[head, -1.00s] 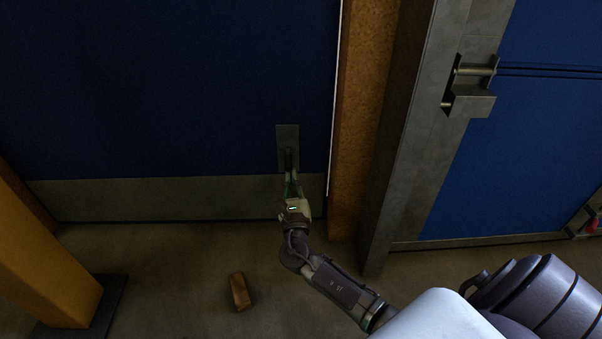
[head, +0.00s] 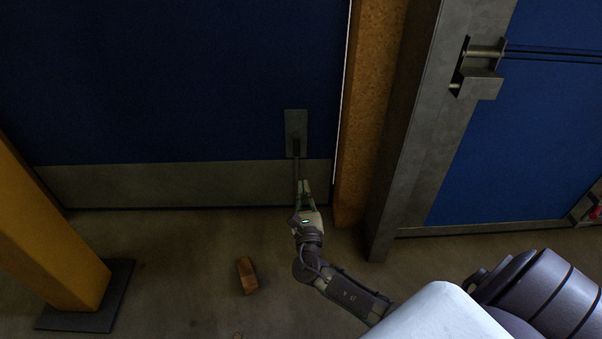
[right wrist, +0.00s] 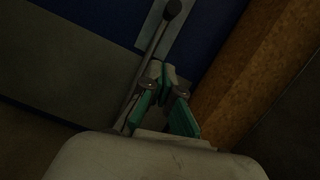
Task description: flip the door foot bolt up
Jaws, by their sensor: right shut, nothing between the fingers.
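The foot bolt is on the lower part of the blue door, near its right edge. It has a grey mounting plate (head: 296,122) and a thin grey rod (right wrist: 144,68) with a dark round knob (right wrist: 173,8) at its upper end. The rod runs down from the knob, against the grey kick plate (head: 160,185). My right gripper (head: 304,184) is below the mounting plate, just right of the rod. Its fingers (right wrist: 161,72) are shut with nothing between them; I cannot tell whether they touch the rod. The rod's lower end is hard to make out. My left gripper is not in view.
An orange-brown post (head: 365,130) and a grey steel frame (head: 415,140) stand right of the door. A yellow column (head: 45,235) on a dark base stands at left. A brown block (head: 247,276) lies on the floor, left of my right arm.

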